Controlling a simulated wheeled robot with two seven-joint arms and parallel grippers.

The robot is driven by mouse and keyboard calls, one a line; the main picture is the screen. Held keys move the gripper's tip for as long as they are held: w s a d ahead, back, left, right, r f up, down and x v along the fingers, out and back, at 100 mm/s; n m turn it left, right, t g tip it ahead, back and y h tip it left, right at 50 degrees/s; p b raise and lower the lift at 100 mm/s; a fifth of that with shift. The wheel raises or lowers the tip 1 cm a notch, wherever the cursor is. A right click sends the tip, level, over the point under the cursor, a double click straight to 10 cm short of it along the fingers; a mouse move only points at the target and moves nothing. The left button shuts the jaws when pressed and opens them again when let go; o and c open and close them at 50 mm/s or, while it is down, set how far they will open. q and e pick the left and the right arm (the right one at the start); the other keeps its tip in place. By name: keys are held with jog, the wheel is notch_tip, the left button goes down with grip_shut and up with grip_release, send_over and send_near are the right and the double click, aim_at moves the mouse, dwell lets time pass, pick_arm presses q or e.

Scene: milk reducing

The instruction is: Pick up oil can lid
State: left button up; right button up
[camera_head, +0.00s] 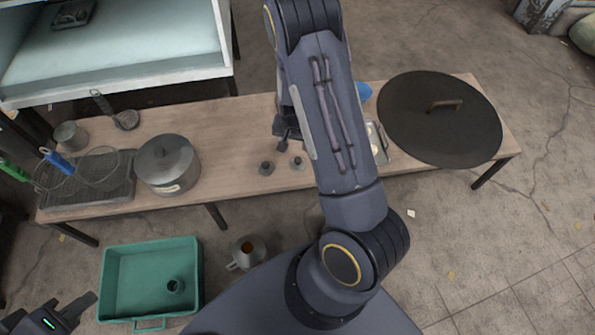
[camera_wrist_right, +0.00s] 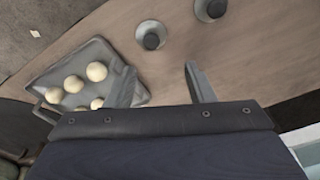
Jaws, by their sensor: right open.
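Two small dark-capped pieces stand on the wooden table in the head view, a left one (camera_head: 266,168) and a right one (camera_head: 297,162). The right wrist view shows both, one (camera_wrist_right: 150,37) beyond the fingers and the other (camera_wrist_right: 209,10) at the top edge. I cannot tell which is the oil can lid. My right gripper (camera_wrist_right: 160,76) is open and empty, with its fingers apart and neither piece between them. In the head view its tip (camera_head: 286,138) shows beside my arm. My left gripper (camera_head: 78,306) is at bottom left, partly cropped.
A tray of pale round balls (camera_wrist_right: 53,76) lies beside the right gripper. A lidded pot (camera_head: 168,165), a rack (camera_head: 85,200) and a large dark round lid (camera_head: 440,118) are on the table. A green crate (camera_head: 150,249) is below. Table left of the small pieces is clear.

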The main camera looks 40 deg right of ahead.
jog(key=b, duration=0.1)
send_over(298, 159)
jog(key=f, duration=0.5)
jog(key=shift+a, duration=0.35)
jog(key=f, duration=0.1)
jog(key=f+b, duration=0.1)
jog(key=f, duration=0.1)
jog(key=f+b, duration=0.1)
jog(key=f, duration=0.1)
jog(key=shift+s+d+f, duration=0.1)
jog(key=shift+d+f, duration=0.05)
jog(key=shift+d, duration=0.1)
jog(key=c, duration=1)
jog(key=shift+r, duration=0.2)
jog(key=shift+c, duration=0.2)
